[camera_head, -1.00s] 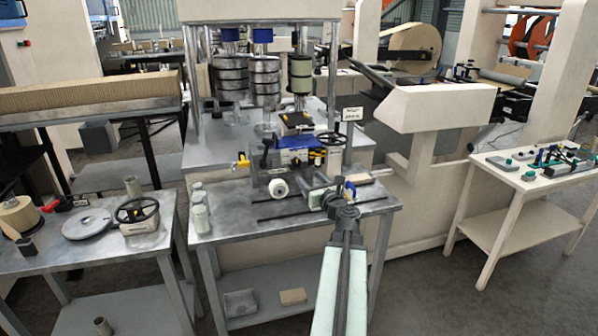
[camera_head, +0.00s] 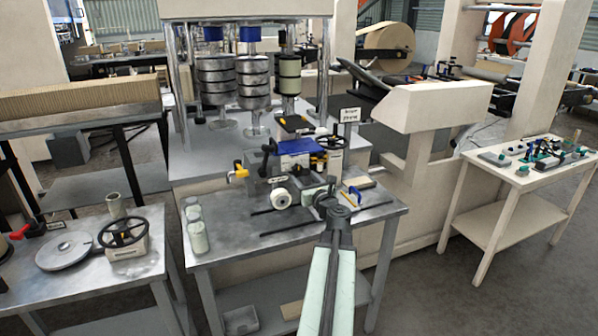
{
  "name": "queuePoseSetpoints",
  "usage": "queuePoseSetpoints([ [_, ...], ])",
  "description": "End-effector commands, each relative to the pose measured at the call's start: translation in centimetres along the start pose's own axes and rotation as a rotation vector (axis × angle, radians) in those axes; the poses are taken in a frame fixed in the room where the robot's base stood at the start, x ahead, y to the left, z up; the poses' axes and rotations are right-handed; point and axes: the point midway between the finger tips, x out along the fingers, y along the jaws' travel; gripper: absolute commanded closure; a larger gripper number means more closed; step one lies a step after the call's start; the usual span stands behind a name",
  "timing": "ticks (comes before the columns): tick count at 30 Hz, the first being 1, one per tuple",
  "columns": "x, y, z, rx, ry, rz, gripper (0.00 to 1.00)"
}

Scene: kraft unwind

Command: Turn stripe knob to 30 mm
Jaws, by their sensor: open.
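I cannot tell for certain which part is the stripe knob, and no scale or 30 mm mark is legible. A white round roll or knob (camera_head: 281,198) faces me at the front of the machine on the metal bench. Behind it is a blue-topped block (camera_head: 298,147) with small yellow and black parts, and a black handwheel (camera_head: 330,142) at its right. My gripper (camera_head: 324,200) is over the bench, right of the white round part and in front of the blue-topped block. Its jaws are small and partly hidden by my own wrist; it appears open, with nothing visibly held.
White jars (camera_head: 197,232) stand at the bench's left. A blue-and-yellow tool (camera_head: 351,194) lies close right of my gripper. A small sign (camera_head: 349,115) stands behind. The left table bears a handwheel (camera_head: 122,231); a tool table (camera_head: 487,160) stands right. The bench's front (camera_head: 240,252) is clear.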

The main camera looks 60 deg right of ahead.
Motion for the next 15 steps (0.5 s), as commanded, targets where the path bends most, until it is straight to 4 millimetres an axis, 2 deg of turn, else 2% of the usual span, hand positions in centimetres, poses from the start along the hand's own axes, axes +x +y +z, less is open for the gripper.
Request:
queuePoseSetpoints([
  [9, 5.7, -1.0, 0.0, 0.0, 0.0, -0.01, 0.42],
  [15, 6.2, -1.0, 0.0, 0.0, 0.0, -0.012, 0.42],
])
